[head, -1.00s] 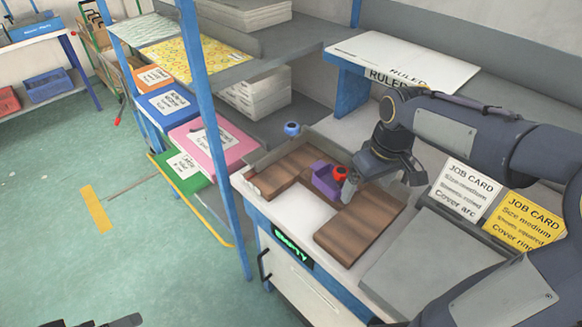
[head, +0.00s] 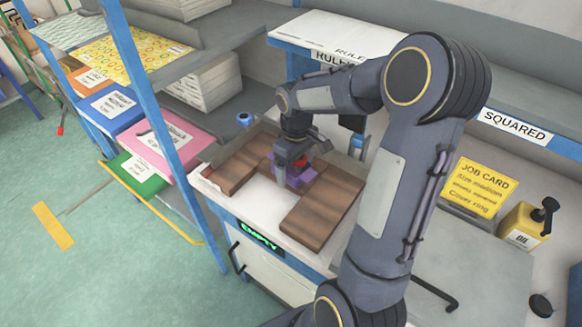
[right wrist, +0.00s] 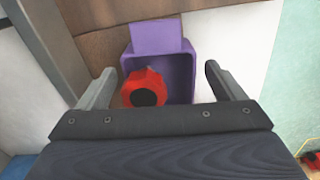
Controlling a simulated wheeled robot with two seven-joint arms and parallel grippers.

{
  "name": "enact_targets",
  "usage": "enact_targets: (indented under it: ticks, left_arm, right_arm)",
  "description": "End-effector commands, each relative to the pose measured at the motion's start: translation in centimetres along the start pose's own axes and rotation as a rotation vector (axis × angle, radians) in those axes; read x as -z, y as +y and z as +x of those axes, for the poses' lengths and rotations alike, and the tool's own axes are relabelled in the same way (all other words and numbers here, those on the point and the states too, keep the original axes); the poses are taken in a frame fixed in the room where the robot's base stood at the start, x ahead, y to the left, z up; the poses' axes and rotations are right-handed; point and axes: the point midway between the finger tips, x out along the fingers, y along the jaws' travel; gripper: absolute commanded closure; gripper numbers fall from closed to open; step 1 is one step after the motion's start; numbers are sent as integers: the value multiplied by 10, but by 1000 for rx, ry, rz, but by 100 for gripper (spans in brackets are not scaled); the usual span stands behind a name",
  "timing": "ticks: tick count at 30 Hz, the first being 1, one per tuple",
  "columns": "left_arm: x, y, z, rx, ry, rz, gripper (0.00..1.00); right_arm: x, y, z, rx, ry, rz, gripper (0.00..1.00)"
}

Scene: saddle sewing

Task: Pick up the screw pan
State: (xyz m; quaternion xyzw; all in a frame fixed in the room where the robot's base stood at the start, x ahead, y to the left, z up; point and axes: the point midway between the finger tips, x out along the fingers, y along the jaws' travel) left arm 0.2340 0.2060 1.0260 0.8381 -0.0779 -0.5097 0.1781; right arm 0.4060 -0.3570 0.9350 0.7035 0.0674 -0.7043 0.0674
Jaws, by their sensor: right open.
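The screw pan looks like a small purple open tray (right wrist: 178,72) with a raised flap at its far side. In the head view the purple pan (head: 303,181) sits on the bench between brown wooden blocks, partly hidden by my right gripper. My right gripper (head: 288,170) points down just over it. In the right wrist view the open fingers (right wrist: 159,70) stand apart on either side of the pan, with nothing clamped. A red knob-like piece (right wrist: 144,88) with a dark centre overlaps the pan's left part; whether it is inside is unclear. My left gripper is out of view.
Brown wooden blocks (head: 322,210) lie around the pan on the white bench top. A small blue round thing (head: 244,118) is behind. A yellow job card (head: 478,188) and a yellow oil can (head: 524,224) stand to the right. A blue upright post (head: 160,110) is at left.

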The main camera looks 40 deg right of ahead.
Motion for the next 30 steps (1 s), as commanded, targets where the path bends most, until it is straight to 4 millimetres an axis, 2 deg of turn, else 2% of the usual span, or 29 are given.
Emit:
enact_targets:
  ticks: [3, 10, 21, 30]
  left_arm:
    - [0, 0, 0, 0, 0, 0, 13]
    - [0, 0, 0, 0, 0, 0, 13]
    - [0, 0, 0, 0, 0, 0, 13]
    - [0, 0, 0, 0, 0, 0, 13]
  right_arm:
    - [0, 0, 10, 0, -1, 0, 11]
    - [0, 0, 11, 0, 1, 0, 11]
    - [0, 0, 11, 0, 1, 1, 59]
    - [0, 0, 9, -1, 2, 1, 60]
